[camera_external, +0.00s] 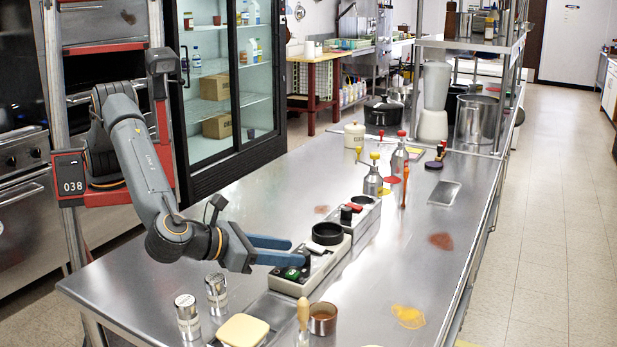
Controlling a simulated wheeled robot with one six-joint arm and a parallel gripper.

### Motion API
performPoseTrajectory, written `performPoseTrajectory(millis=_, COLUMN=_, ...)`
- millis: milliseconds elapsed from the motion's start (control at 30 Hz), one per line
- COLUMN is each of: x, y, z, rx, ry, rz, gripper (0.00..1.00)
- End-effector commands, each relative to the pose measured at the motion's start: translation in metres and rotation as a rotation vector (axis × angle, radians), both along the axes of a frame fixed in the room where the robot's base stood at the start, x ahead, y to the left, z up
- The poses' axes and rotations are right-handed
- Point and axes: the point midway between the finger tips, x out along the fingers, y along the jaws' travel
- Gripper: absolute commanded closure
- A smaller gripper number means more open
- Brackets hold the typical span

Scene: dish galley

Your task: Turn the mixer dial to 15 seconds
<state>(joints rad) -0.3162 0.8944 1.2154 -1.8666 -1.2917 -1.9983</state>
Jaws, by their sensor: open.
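A low pale-grey mixer unit (318,270) stands on the steel table. It has a black round cup holder (327,233) at its far end and a green button (292,273) at its near end. A small black knob, perhaps the dial (306,256), shows between them. My gripper (297,250) has blue fingers, spread apart, reaching from the left over the unit's near part. The lower fingertip is close to the black knob; I cannot tell whether they touch. The dial's markings are too small to read. A second similar unit (366,214) with a red part stands just behind.
Two metal shakers (217,293), a pale yellow block (243,331), a wooden-handled tool (303,315) and a brown cup (322,319) stand near the front. Bottles (373,182) and a dark pot (383,112) stand farther back. The table's right side is mostly clear, with stains.

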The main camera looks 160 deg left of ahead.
Motion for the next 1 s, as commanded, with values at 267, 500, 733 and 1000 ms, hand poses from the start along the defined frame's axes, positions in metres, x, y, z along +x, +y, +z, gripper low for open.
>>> performPoseTrajectory(millis=267, x=-0.006, y=0.028, z=-0.011, rx=0.0, ry=-0.001, rz=0.0, gripper=0.58)
performPoseTrajectory(millis=500, x=-0.006, y=0.029, z=-0.012, rx=0.0, ry=0.0, rz=-0.001, gripper=0.6)
performPoseTrajectory(millis=733, x=-0.006, y=0.029, z=-0.012, rx=0.0, ry=0.0, rz=-0.001, gripper=0.99)
performPoseTrajectory(millis=1000, x=-0.007, y=0.029, z=-0.012, rx=0.001, ry=0.001, rz=-0.024, gripper=0.99)
